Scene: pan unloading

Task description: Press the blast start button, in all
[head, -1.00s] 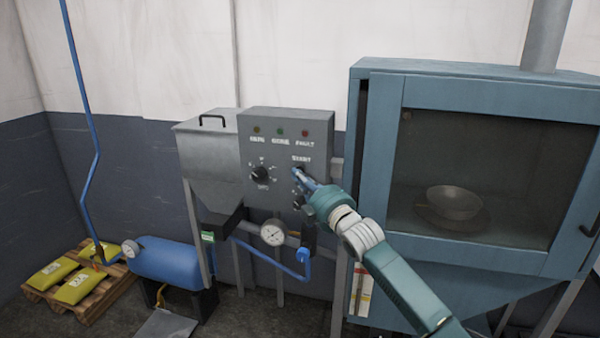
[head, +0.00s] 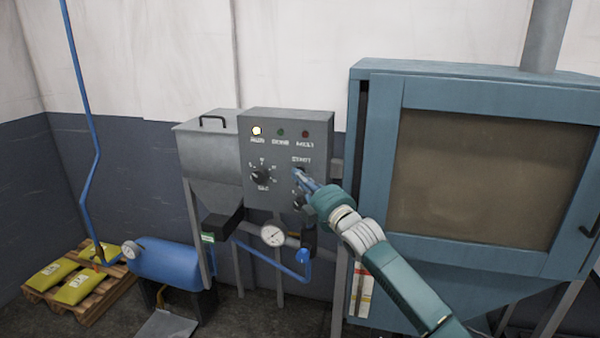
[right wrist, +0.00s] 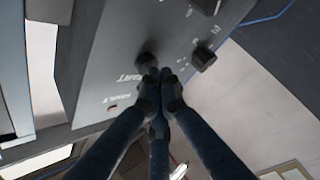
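The grey control panel (head: 285,150) has a START label at its right, and my right gripper (head: 301,175) is at the button just below that label. In the right wrist view, the fingertips (right wrist: 160,78) are together with nothing between them. They are against or very close to the dark round start button (right wrist: 147,61), which they partly cover. The left lamp, RUN (head: 257,131), glows pale yellow; the other two lamps look unlit. The blast cabinet's window (head: 470,180) is a cloudy brown, and nothing inside shows. My left gripper is out of view.
A gauge (head: 273,235) and blue hose hang underneath. A grey hopper (head: 208,150), blue tank (head: 168,262) and pallet of yellow bags (head: 75,288) stand left.

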